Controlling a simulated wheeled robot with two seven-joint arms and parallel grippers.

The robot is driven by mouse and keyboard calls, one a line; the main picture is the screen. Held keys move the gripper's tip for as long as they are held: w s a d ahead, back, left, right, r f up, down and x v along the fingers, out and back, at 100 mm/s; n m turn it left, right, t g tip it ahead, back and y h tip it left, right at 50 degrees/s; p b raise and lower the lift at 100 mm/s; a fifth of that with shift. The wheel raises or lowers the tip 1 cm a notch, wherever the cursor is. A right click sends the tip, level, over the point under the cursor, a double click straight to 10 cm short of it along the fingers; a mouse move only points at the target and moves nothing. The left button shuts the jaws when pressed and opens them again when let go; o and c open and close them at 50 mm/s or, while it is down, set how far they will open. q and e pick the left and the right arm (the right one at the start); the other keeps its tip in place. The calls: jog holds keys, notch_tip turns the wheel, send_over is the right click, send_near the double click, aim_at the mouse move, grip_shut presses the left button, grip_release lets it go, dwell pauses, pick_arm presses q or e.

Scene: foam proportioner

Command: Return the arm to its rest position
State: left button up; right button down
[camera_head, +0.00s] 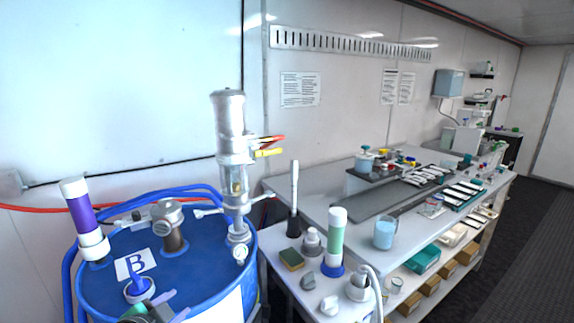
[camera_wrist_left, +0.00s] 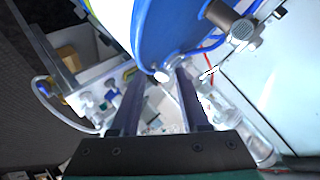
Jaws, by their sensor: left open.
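My left gripper (camera_head: 164,306) shows at the bottom edge of the head view, in front of the blue drum (camera_head: 205,262); most of its arm is out of frame. In the left wrist view its two dark fingers (camera_wrist_left: 158,88) stand apart with nothing held between them. I cannot tell the exact gap between gripper and drum. My right gripper is not in view.
The drum carries a tall metal pump (camera_head: 232,160), a purple-banded cylinder (camera_head: 82,215) and blue hoses. A side table holds a green-banded cylinder (camera_head: 336,240), a sponge (camera_head: 291,258) and small fittings. A long bench (camera_head: 345,205) runs right; dark floor (camera_head: 520,240) lies open beyond it.

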pick_arm(q)
jog(key=s+f+n+g, duration=0.8)
jog(key=s+f, duration=0.9)
jog(key=f, duration=0.1)
jog(key=s+f+g, duration=0.1)
jog(key=s+f, duration=0.1)
jog(key=f, duration=1.1)
jog(key=s+f+g, duration=0.1)
jog(key=s+f, duration=0.1)
jog(key=f, duration=1.2)
jog(key=s+a+f, duration=0.1)
jog(key=s+f, duration=0.4)
jog(key=s, duration=0.2)
jog(key=s+a+f+m, duration=0.1)
jog(key=s+f, duration=0.4)
jog(key=s, duration=0.2)
jog(key=shift+s+a+f+g, duration=0.25)
jog(key=shift+s+a+g, duration=0.05)
jog(key=shift+s, duration=0.05)
